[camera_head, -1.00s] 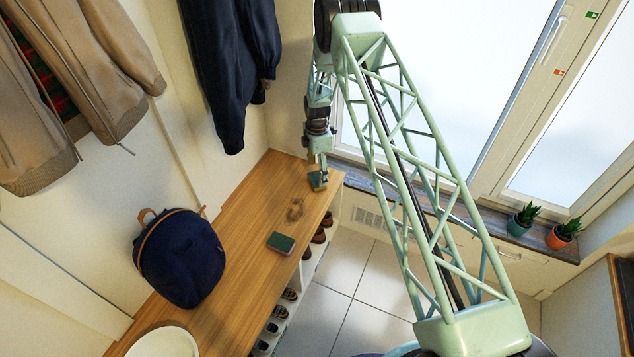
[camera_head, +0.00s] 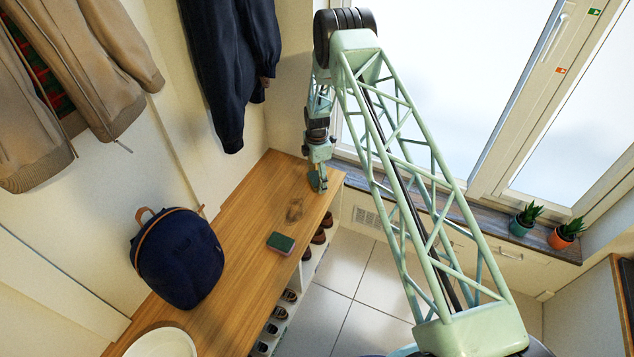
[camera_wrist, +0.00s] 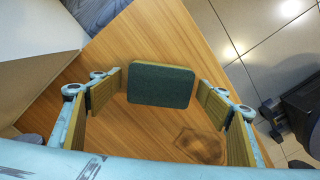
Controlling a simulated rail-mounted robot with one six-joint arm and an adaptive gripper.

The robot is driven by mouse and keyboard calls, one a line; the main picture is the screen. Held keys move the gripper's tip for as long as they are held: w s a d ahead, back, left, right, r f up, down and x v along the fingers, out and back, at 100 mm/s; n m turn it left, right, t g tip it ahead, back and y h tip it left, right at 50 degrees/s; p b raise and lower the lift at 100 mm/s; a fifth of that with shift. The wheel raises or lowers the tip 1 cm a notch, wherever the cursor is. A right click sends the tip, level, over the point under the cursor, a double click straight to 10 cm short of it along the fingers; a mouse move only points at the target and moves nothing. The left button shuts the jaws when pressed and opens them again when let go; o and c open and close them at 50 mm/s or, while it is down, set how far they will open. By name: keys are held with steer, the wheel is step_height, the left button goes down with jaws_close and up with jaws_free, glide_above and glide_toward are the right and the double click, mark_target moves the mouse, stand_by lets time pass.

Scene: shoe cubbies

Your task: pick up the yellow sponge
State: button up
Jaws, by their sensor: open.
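The yellow sponge (camera_wrist: 161,84) lies flat on the wooden bench near its far end, dark green pad up, with yellow showing along its rim. My gripper (camera_wrist: 160,98) is open, its pads standing on the left and right of the sponge with a gap on each side. In the head view my gripper (camera_head: 318,187) points down at the bench's far end and hides most of this sponge. A second sponge (camera_head: 281,242) with a green top lies nearer on the bench, clear of my gripper.
The bench (camera_head: 240,215) has a dark knot between the two sponges. A navy backpack (camera_head: 178,258) and a white bowl (camera_head: 163,342) stand nearer. Shoes (camera_head: 290,296) sit in cubbies below. Jackets (camera_head: 228,75) hang on the wall. Potted plants (camera_head: 525,218) stand on the windowsill.

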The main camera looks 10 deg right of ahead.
steer(key=shift+c, duration=0.2)
steer(key=c, duration=0.7)
steer(key=shift+r, duration=0.15)
steer(key=shift+r+p, duration=0.4)
steer(key=shift+r, duration=0.85)
steer(key=s+r+p, duration=0.2)
steer(key=s+p, duration=0.1)
steer(key=s, duration=1.3)
steer(key=shift+o, duration=0.2)
steer(key=shift+r, duration=0.1)
